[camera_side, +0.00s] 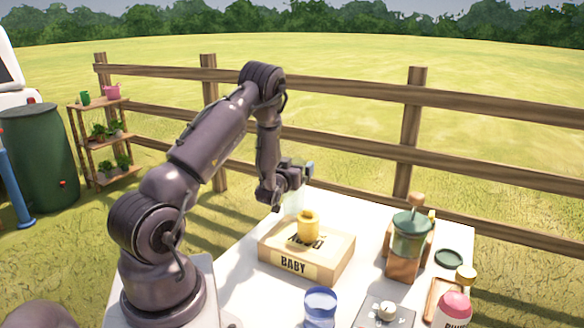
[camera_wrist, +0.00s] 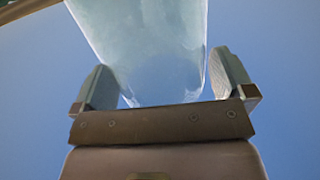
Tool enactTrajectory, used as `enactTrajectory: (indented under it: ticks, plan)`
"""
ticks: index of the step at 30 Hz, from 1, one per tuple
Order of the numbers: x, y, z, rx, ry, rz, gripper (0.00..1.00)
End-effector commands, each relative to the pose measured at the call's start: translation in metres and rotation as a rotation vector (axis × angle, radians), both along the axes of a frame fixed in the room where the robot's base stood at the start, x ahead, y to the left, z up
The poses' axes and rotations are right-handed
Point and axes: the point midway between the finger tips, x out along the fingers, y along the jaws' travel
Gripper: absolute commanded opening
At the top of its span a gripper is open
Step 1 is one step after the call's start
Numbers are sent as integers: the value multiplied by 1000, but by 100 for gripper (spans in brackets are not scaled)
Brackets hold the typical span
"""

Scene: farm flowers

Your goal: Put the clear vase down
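The clear vase (camera_wrist: 145,45) is pale and see-through. In the side view my gripper (camera_side: 293,178) is above the back left of the white table, behind the wooden box. The vase shows faintly there (camera_side: 293,201), roughly upright. Its lower end is hard to make out, and I cannot tell whether it touches the table.
A wooden BABY box (camera_side: 330,262) with a yellow vase (camera_side: 308,228) on top is close in front. A green-topped grinder (camera_side: 408,240), blue glass (camera_side: 320,305), small scale (camera_side: 386,314) and pink bottle (camera_side: 453,308) stand right and front. The white table (camera_side: 365,215) is bare behind the box.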

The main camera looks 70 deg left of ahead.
Motion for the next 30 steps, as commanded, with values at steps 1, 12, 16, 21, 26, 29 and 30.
enactTrajectory:
  ticks: [1, 12, 16, 21, 26, 29, 30]
  plan:
    - [0, 0, 1, 0, 0, 0, 100]
    - [-31, -44, 3, -3, 4, -1, 100]
    - [-47, -67, 3, -3, 3, -1, 100]
    - [-63, -88, 3, -2, 2, 0, 100]
    - [-67, -97, 5, -5, 0, -4, 100]
    - [-57, -101, 11, -36, 3, -18, 100]
    - [-49, -104, 16, -59, 7, -30, 100]
